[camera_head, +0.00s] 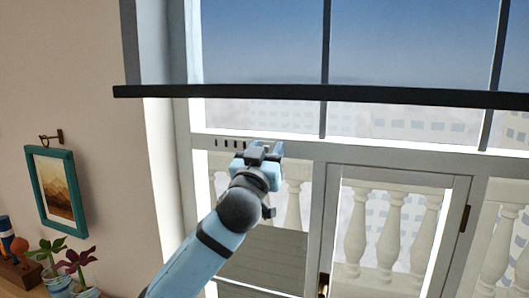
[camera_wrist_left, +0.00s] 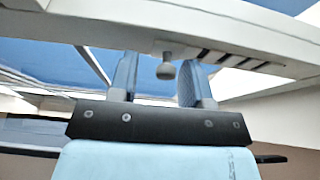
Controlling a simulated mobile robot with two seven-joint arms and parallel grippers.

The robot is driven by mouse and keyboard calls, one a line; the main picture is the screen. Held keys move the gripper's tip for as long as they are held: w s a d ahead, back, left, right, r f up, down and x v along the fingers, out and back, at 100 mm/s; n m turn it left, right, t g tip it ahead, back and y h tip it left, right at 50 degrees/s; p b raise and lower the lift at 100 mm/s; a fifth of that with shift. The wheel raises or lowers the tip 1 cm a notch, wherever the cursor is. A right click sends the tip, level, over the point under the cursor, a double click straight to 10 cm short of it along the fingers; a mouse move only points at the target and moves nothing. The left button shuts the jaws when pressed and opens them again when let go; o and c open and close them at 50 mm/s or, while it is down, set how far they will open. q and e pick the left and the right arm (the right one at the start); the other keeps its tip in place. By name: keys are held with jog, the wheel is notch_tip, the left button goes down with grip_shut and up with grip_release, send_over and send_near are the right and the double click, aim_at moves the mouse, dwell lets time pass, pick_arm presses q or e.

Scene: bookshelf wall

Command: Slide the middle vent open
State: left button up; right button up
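The vent is a row of dark slots (camera_head: 228,143) in the white crossbar above the balcony window in the head view. In the left wrist view the slots (camera_wrist_left: 232,60) lie right of a small grey knob (camera_wrist_left: 166,70) on the underside of the white frame. My left gripper (camera_head: 264,150) is raised at the crossbar and covers part of the vent in the head view. In the left wrist view my left gripper (camera_wrist_left: 158,76) is open, with one finger on each side of the knob and gaps visible. My right gripper is not in view.
A dark horizontal bar (camera_head: 330,94) crosses the window above my left gripper. A framed picture (camera_head: 57,190) hangs on the left wall, above potted plants (camera_head: 55,270).

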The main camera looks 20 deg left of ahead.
pick_arm(q)
jog(key=shift+s+a+f, duration=0.1)
jog(key=shift+s+f, duration=0.1)
jog(key=shift+s, duration=0.05)
jog(key=b+v, duration=0.4)
jog(key=v, duration=0.9)
jog(key=shift+s, duration=0.1)
